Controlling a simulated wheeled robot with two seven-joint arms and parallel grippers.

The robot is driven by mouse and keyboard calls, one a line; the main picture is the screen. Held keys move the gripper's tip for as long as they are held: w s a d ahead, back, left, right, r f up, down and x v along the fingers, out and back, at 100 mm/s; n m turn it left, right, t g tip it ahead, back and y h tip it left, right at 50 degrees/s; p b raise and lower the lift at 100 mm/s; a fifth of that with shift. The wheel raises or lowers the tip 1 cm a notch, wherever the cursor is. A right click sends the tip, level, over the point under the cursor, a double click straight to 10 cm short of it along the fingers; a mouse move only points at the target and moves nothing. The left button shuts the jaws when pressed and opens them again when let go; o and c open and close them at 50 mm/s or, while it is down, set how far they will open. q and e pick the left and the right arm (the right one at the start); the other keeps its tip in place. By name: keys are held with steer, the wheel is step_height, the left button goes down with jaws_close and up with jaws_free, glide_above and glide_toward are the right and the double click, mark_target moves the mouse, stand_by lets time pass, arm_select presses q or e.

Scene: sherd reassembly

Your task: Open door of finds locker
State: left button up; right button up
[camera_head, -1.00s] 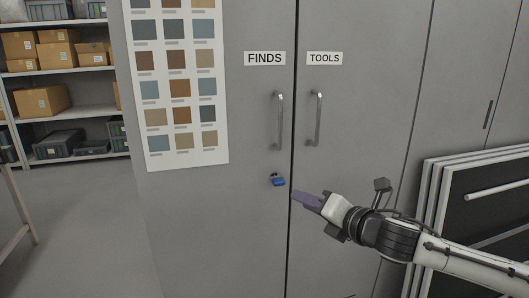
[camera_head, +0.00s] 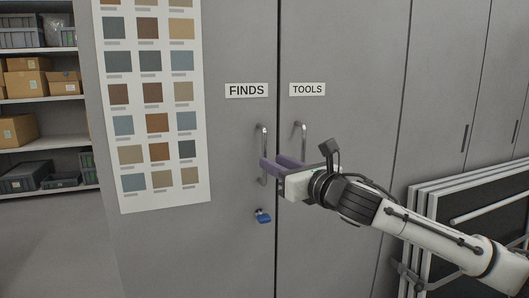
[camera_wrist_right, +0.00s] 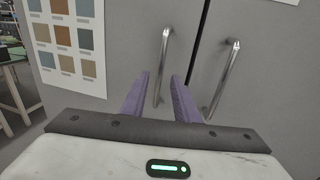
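The grey finds locker door (camera_head: 235,140) is closed, with a white FINDS label (camera_head: 246,90) near its top. Its upright metal bar handle (camera_head: 263,139) is beside the door seam; the handle also shows in the right wrist view (camera_wrist_right: 163,62). My right gripper (camera_head: 273,163) is open, its purple fingers at the lower part of this handle. In the right wrist view the handle appears between the two fingers; I cannot tell whether they touch it. A blue padlock or latch (camera_head: 263,217) is on the door below the handle. My left gripper is not in view.
The TOOLS door (camera_head: 335,110) adjoins on the right, its own handle (camera_head: 300,139) close to my right gripper. A colour chart (camera_head: 133,192) hangs on the left. Framed panels (camera_head: 455,190) lean at the right. Shelves with boxes (camera_head: 30,78) stand at far left.

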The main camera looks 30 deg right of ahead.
steer(key=shift+w, duration=2.7)
jaws_close()
